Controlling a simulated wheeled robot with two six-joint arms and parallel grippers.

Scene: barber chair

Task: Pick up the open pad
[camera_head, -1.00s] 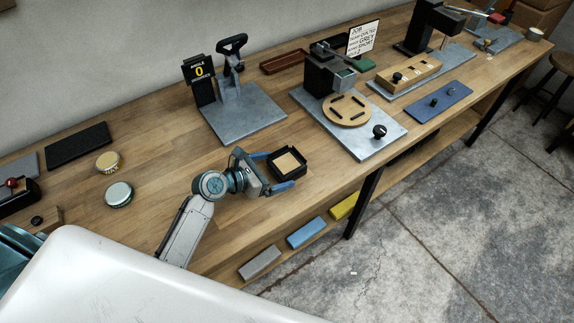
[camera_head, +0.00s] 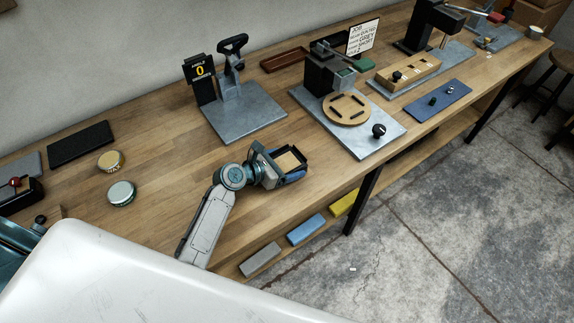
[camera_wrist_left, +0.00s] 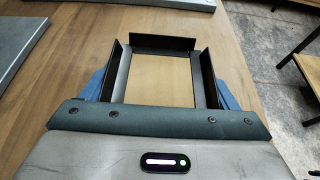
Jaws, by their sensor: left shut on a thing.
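The open pad (camera_head: 288,161) is a small square black box with upright walls and a tan inside, near the front edge of the workbench in the head view. My left gripper (camera_head: 280,164) is shut on it, with blue fingers along its two opposite sides. In the left wrist view the black walls of the pad (camera_wrist_left: 165,43) stand between the fingers of the left gripper (camera_wrist_left: 160,82). I cannot tell whether the pad touches the bench. My right gripper is not in view.
A metal fixture with an angle display (camera_head: 200,72) stands behind the pad. A grey plate with a round wooden disc (camera_head: 347,109) is to the right. Two round tins (camera_head: 121,193) and a black mat (camera_head: 80,143) lie left. Bare bench (camera_head: 180,160) lies between.

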